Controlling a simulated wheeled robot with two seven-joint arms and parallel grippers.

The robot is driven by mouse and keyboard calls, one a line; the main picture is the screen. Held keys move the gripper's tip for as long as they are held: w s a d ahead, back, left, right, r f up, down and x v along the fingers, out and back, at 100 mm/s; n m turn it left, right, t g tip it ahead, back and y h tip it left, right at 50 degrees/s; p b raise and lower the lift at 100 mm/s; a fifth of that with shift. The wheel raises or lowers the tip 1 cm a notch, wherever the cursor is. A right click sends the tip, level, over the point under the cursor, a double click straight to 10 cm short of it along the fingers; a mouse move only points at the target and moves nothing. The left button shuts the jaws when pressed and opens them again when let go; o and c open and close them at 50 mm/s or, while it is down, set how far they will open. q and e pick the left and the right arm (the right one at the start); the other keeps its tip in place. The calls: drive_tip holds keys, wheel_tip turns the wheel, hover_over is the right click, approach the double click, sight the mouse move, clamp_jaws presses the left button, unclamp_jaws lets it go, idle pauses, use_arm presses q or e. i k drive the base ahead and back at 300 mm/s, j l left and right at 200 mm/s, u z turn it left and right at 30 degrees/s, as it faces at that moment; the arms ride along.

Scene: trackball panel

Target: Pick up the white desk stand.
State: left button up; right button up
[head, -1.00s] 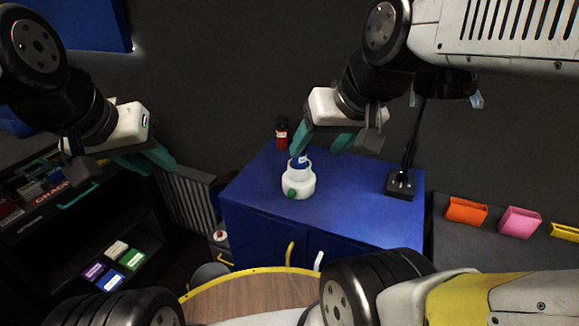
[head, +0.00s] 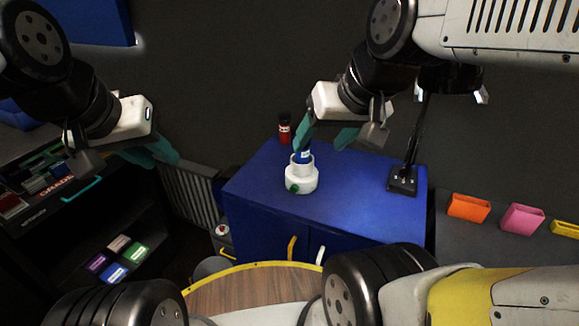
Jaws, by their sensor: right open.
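The white desk stand (head: 301,182) is a round white piece with a green ball on its front. It stands upright on the blue cabinet top. A blue object (head: 305,156) with a white label sits in its top opening. My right gripper (head: 323,143) is open, with one teal finger just above the blue object and the other off to the right. Whether the finger touches the blue object I cannot tell. My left gripper (head: 157,155) hangs in the air at the left, away from the stand. Its finger gap is not clear.
The blue cabinet (head: 350,210) also bears a dark red bottle (head: 284,130) behind the stand and a black lamp base (head: 402,181) at its right. Orange (head: 468,207) and pink (head: 522,218) holders lie further right. A round wooden table (head: 255,290) is in front.

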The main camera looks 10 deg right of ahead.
sight(305, 176)
drive_tip(key=j+z, duration=0.75)
drive_tip(key=k+j+z, duration=0.15)
drive_tip(key=z, duration=0.25)
drive_tip(key=k+j, duration=0.05)
drive_tip(key=j, duration=0.05)
